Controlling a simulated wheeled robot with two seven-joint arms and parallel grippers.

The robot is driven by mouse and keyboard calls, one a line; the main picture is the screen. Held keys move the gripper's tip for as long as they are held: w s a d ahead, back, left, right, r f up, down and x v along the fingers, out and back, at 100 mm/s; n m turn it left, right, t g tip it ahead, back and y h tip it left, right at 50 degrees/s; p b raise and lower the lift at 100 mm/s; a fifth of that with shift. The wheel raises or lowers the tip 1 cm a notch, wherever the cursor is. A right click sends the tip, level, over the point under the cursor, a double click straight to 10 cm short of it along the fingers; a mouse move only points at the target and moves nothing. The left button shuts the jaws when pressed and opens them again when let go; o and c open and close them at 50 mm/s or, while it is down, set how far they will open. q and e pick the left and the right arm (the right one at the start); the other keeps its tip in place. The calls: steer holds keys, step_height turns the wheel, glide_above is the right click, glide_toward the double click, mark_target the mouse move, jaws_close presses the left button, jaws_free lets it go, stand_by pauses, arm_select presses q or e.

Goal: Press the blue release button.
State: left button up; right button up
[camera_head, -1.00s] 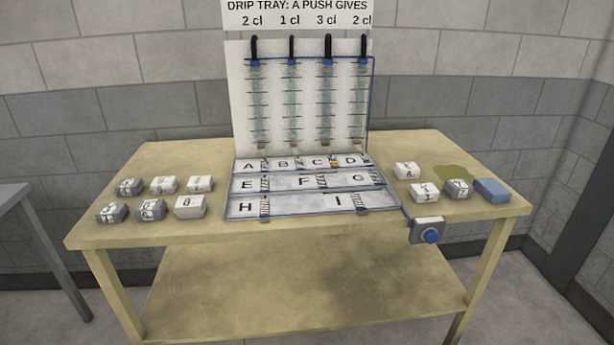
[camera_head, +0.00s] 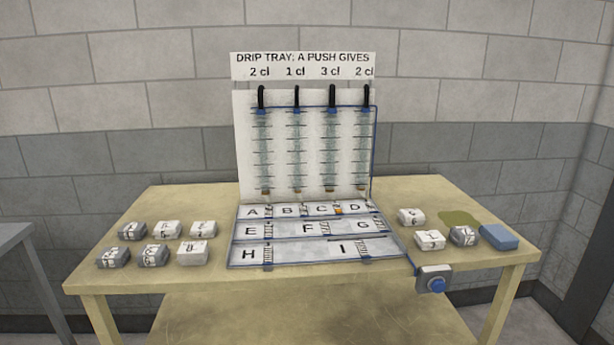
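The blue release button (camera_head: 437,285) is a round knob on the front of a small grey box (camera_head: 423,279). The box hangs at the front edge of the table, right of the lettered tray. A blue line runs from the box up to the tray's right corner. Neither of my grippers shows in the head view, and nothing covers the button.
The wooden table (camera_head: 330,281) carries a tray (camera_head: 232,257) lettered A to I below an upright white board (camera_head: 243,140) with several tubes. Small white and grey blocks (camera_head: 192,252) stand at both sides. A blue block (camera_head: 498,237) lies near an olive stain (camera_head: 460,218) at right.

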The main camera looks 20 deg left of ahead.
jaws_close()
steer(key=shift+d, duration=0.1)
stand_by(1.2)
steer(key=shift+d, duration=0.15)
